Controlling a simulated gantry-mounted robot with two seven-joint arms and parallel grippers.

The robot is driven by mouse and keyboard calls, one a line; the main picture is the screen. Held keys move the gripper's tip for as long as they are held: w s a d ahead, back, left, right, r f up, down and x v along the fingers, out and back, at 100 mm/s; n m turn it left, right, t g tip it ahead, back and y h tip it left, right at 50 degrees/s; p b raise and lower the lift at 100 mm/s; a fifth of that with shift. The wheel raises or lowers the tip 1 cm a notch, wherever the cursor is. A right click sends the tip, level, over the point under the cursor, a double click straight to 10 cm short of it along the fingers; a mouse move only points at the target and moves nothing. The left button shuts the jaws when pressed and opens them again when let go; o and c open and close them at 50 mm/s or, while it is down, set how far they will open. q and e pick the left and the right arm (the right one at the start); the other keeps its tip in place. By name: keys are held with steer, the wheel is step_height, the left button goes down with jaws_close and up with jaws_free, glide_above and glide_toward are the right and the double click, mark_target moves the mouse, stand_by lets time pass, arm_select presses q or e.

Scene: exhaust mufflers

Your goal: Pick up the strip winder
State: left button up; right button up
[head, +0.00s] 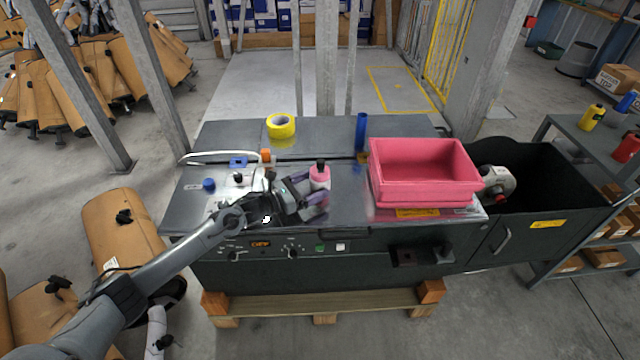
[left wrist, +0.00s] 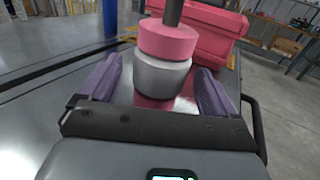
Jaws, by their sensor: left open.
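A small upright pink-and-grey piece with a dark knob on top, which I take to be the strip winder (head: 320,174), stands on the metal bench top. In the left wrist view the winder (left wrist: 162,72) is straight ahead, with its lower part between my purple fingers. My left gripper (head: 311,191) is open, low over the bench, with a finger on each side of the winder. In the left wrist view a gap shows between the left gripper's (left wrist: 158,82) fingers and the piece; contact cannot be told. My right gripper is not in view.
A pink bin (head: 425,190) stands to the right on the bench. A blue cylinder (head: 361,133) and a yellow tape roll (head: 281,126) are behind. A blue cap (head: 209,184) and an orange-ended bent bar (head: 265,156) lie to the left. A dark open tub (head: 560,190) adjoins at right.

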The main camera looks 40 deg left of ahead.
mark_target(325, 179)
arm_select(q)
steer(key=shift+w+d+f, duration=0.15)
steer(key=shift+w, duration=0.2)
steer(key=shift+b+x, duration=0.85)
steer(key=shift+x, duration=1.1)
steer(key=shift+s, duration=0.1)
steer(key=shift+c, duration=0.3)
steer(key=c, duration=1)
steer(key=shift+c, duration=0.4)
